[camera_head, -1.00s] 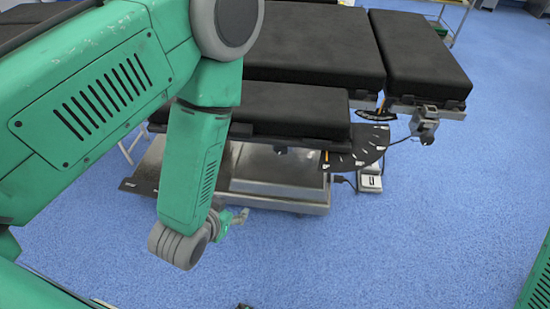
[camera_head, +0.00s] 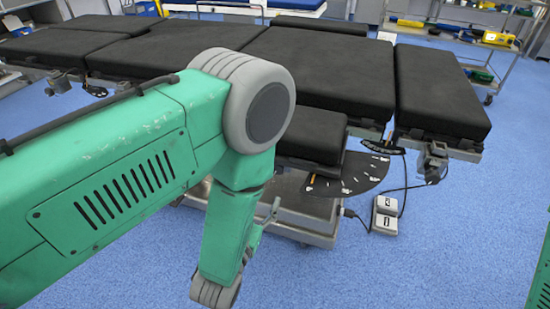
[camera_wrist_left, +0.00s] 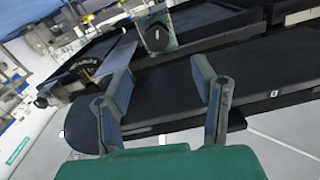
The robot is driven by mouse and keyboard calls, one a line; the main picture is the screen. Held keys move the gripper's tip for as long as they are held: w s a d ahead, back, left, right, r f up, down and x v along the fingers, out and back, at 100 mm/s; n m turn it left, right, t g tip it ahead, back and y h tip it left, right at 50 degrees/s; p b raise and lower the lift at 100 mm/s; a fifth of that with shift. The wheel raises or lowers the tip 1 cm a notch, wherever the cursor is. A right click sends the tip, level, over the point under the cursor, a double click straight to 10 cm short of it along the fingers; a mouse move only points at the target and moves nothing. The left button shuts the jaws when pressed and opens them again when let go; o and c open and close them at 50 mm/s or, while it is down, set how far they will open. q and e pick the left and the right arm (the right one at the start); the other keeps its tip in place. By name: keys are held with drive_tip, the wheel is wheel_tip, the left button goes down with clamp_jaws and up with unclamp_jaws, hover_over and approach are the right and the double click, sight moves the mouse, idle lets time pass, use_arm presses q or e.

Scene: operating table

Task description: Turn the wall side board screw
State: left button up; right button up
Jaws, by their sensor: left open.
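The operating table has black pads (camera_head: 330,65). I cannot pick out the side board screw with certainty. A metal clamp with a dark knob (camera_head: 435,162) hangs under the right end section, and similar fittings (camera_head: 62,82) hang at the far left end. My left gripper (camera_wrist_left: 162,83) is open and empty in the left wrist view, its two fingers apart with a black pad (camera_wrist_left: 180,95) behind them. My right gripper is not in view.
A black fan-shaped plate with white marks (camera_head: 350,176) sticks out from the table's near side. A white foot pedal (camera_head: 385,215) with a cable lies on the floor. Shelved trolleys (camera_head: 480,45) stand at the back right.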

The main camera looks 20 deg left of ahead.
sight(276, 170)
use_arm(q)
drive_tip(key=w, duration=0.2)
drive_tip(key=w+d+b, duration=0.1)
drive_tip(key=w, duration=0.1)
drive_tip(key=w+b, duration=0.1)
drive_tip(key=w, duration=0.1)
drive_tip(key=shift+w+d, duration=0.1)
drive_tip(key=shift+d, duration=0.15)
drive_tip(key=w, duration=0.2)
drive_tip(key=w+a+b, duration=0.1)
drive_tip(key=shift+w+a, duration=0.1)
drive_tip(key=shift+w, duration=0.25)
drive_tip(key=shift+w+b, duration=0.3)
drive_tip(key=shift+w, duration=0.15)
drive_tip(key=shift+d, duration=0.45)
drive_tip(key=c, duration=1.1)
drive_tip(key=shift+a, duration=0.3)
drive_tip(key=shift+c, duration=0.3)
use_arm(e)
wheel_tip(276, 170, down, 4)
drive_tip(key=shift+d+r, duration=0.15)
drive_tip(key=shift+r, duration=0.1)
